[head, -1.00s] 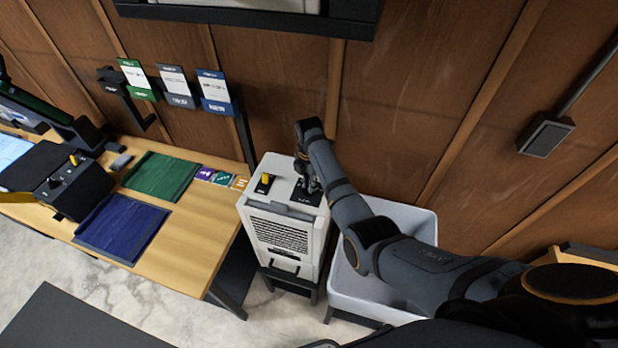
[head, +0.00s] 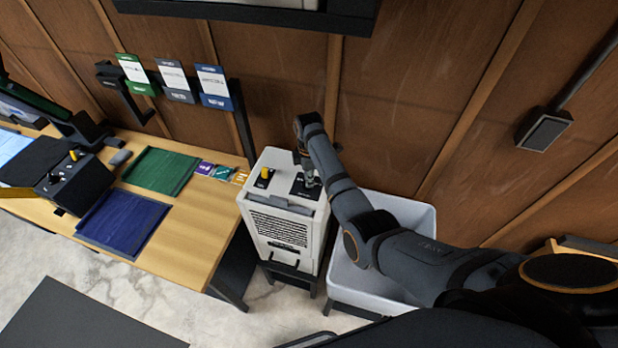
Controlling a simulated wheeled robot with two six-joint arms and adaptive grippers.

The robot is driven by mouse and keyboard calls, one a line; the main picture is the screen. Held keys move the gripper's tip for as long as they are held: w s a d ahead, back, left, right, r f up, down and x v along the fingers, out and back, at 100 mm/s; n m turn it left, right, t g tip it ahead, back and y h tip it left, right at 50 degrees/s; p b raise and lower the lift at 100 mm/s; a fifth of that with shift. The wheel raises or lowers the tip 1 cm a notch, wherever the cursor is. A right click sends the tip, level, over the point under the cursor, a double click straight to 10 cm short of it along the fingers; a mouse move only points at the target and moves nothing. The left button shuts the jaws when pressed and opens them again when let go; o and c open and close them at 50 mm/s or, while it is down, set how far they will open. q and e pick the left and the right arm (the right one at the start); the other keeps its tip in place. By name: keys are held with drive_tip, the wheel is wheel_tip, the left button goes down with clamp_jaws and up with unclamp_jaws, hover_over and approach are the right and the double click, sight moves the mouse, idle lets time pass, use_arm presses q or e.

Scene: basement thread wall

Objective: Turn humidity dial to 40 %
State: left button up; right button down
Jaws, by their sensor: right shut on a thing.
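The white dehumidifier-like unit (head: 252,208) stands between the wooden table and a grey bin, with a louvred grille on its front. Its top carries a yellow knob (head: 265,173) on a small black plate at the left and a larger black dial plate (head: 298,190) at the right. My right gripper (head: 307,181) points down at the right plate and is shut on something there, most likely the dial. The fingers hide the dial, and its marks are too small to read.
The grey bin (head: 346,287) stands right of the unit, under my right arm. The wooden table (head: 190,235) at the left holds a green mat (head: 160,171), a blue mat (head: 122,224) and a black box with a yellow knob (head: 75,182). A wood-panelled wall is close behind.

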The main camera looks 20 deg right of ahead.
drive_tip(key=shift+w, duration=0.1)
drive_tip(key=c, duration=1.4)
unclamp_jaws()
drive_tip(key=shift+r, duration=0.1)
wheel_tip(320, 180, up, 12)
